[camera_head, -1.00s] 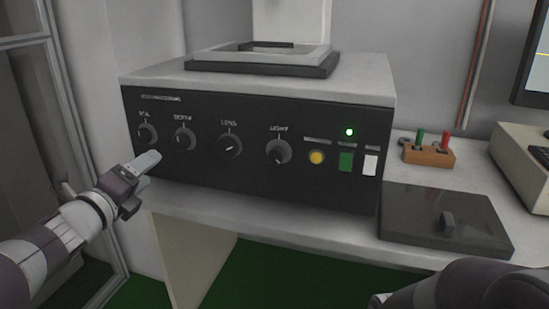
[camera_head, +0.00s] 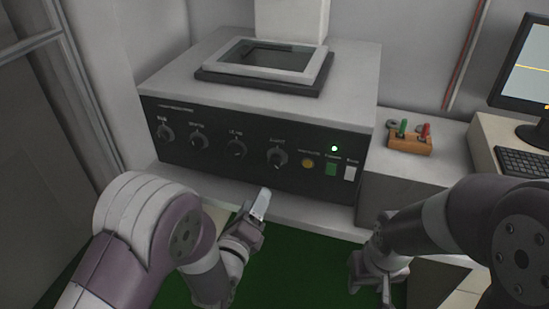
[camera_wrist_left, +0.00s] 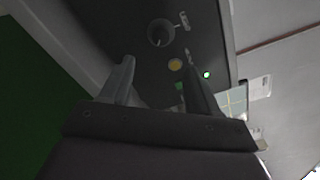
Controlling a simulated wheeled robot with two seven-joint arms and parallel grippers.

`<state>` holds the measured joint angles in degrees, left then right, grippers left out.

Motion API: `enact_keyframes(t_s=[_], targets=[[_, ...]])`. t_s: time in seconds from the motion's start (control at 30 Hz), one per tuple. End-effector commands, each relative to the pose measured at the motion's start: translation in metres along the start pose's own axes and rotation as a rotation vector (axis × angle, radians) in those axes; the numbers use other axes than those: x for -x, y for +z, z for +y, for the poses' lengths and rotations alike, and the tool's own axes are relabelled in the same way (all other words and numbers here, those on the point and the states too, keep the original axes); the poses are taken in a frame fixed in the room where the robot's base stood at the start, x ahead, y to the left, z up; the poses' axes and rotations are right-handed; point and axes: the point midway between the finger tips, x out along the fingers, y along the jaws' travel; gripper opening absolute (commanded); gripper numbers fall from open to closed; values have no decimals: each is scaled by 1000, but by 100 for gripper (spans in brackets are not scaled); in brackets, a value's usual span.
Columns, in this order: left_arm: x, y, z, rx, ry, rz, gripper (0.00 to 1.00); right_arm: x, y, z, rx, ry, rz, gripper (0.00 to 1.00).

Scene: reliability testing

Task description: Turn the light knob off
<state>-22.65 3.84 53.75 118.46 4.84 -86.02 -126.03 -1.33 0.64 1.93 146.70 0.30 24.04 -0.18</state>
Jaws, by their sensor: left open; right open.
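The light knob (camera_head: 277,157) is the rightmost of the dark round knobs on the black front panel (camera_head: 217,168) of a grey machine. In the left wrist view the knob (camera_wrist_left: 160,33) shows ahead of the fingers, near the top, with its label beside it. My left gripper (camera_head: 258,208) is below and slightly left of the light knob, in front of the panel and apart from it. In the left wrist view its two fingers (camera_wrist_left: 156,85) are spread with nothing between them. My right gripper (camera_head: 370,284) is low, right of the panel, open and pointing down.
A yellow button (camera_head: 307,163), a green switch (camera_head: 331,169), a white switch (camera_head: 350,173) and a lit green lamp (camera_head: 334,148) sit right of the knob. A wooden block (camera_head: 410,144) with green and red pegs stands on the counter. A monitor (camera_head: 522,75) and keyboard (camera_head: 527,161) are at right.

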Motion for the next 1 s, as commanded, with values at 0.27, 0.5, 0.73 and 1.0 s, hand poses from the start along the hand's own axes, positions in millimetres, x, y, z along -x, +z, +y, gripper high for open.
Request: enact_keyframes(t_s=[0.27, 0.5, 0.73, 1.0], targets=[[-60, 0, 0, -7, -3, 0, 61, 0, 0, 0, 0, 0, 1, 43], [-111, 0, -1, -6, -3, 0, 61, 0, 0, 0, 0, 0, 1, 43], [-125, 0, -1, -5, -2, 2, 61, 0, 0, 0, 0, 0, 1, 43], [-125, 0, -1, -5, -2, 2, 28, 0, 0, 0, 0, 0, 1, 43]])
